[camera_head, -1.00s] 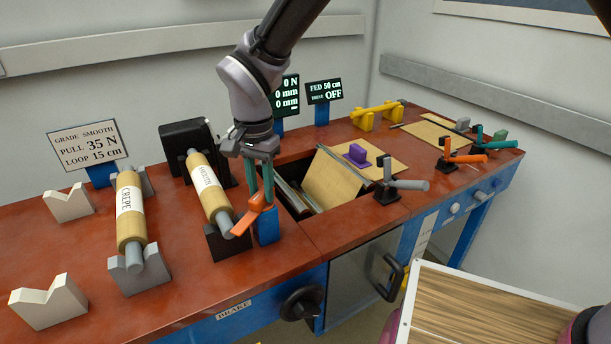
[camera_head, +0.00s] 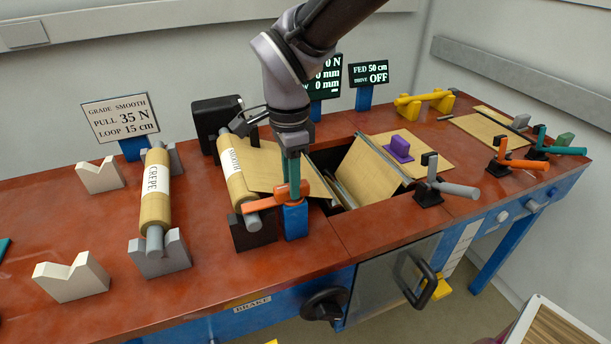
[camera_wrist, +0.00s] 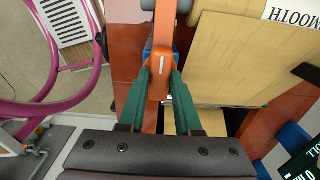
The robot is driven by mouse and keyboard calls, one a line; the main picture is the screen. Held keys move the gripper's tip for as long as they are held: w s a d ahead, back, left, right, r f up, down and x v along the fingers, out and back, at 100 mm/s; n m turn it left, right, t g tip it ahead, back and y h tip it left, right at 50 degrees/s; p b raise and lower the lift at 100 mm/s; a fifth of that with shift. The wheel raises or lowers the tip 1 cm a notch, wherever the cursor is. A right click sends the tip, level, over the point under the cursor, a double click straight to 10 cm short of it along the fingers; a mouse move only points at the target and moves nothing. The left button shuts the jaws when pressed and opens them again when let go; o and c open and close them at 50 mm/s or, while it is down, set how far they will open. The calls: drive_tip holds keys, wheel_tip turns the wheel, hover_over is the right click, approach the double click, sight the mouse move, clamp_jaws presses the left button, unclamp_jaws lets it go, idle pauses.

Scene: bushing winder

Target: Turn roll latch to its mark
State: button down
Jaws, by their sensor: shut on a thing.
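The orange roll latch (camera_head: 263,201) sits on a blue post (camera_head: 295,221) beside the near end of the SMOOTH roll (camera_head: 235,172). Its arm reaches left to the roll's near shaft end, by the dark cradle (camera_head: 254,233); I cannot tell if they touch. My gripper (camera_head: 294,188) points down over the post, its green fingers shut on the latch's pivot end. The wrist view shows the orange latch (camera_wrist: 164,38) between the fingers (camera_wrist: 159,80), with a white line on its pivot end. No separate mark on the post is clear.
A tan sheet (camera_head: 283,169) runs from the SMOOTH roll toward the open pit. The CREPE roll (camera_head: 155,200) lies left in grey cradles. A grey-handled lever (camera_head: 452,188) stands right of the pit. Display screens (camera_head: 375,73) stand behind.

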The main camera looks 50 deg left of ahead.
idle(0.4)
drive_tip(key=c, duration=0.6)
unclamp_jaws()
wheel_tip(320, 180, up, 11)
drive_tip(key=shift+f, duration=0.1)
